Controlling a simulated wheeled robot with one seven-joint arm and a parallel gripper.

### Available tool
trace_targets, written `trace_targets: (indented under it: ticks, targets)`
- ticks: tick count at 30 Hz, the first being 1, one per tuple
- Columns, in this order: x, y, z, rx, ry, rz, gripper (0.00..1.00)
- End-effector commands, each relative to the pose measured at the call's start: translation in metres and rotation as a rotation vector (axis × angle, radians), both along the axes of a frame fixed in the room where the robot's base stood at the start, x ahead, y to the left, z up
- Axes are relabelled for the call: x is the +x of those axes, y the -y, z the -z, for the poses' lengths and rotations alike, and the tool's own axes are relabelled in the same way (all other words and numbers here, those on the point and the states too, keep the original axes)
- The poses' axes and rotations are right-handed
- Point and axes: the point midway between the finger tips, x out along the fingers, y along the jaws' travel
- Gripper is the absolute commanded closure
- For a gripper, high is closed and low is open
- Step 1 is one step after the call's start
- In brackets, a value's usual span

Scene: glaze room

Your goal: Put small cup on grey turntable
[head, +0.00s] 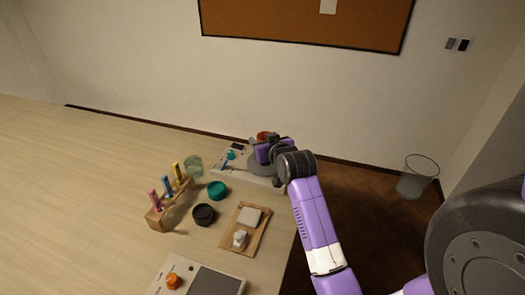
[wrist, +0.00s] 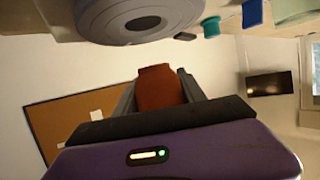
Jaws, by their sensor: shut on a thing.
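The small cup is reddish-brown and sits between the fingers of my gripper (wrist: 158,92) in the wrist view, where the cup's side (wrist: 160,86) shows. In the head view a bit of the cup (head: 263,135) shows past my gripper (head: 266,146), which is shut on it. The grey turntable (head: 258,169) is on a white machine at the far end of the table, partly hidden by my gripper and arm. In the wrist view the turntable (wrist: 108,14) is at the top edge, apart from the cup in the picture.
The white machine (head: 229,172) also carries a teal knob and a blue lever. Nearby stand a glass jar (head: 194,167), a teal round container (head: 217,190), a black one (head: 204,214), a wooden rack (head: 158,216) with coloured tubes, and a wooden board (head: 236,230). The table's left is clear.

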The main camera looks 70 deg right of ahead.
Motion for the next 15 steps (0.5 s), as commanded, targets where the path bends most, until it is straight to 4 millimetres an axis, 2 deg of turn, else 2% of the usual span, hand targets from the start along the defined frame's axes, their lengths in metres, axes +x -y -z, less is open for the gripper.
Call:
trace_targets:
  ticks: [9,15]
  targets:
    - [-0.001,0.000,0.039,0.001,-0.001,0.000,0.99]
    - [0.000,0.000,0.043,-0.001,0.001,0.000,0.99]
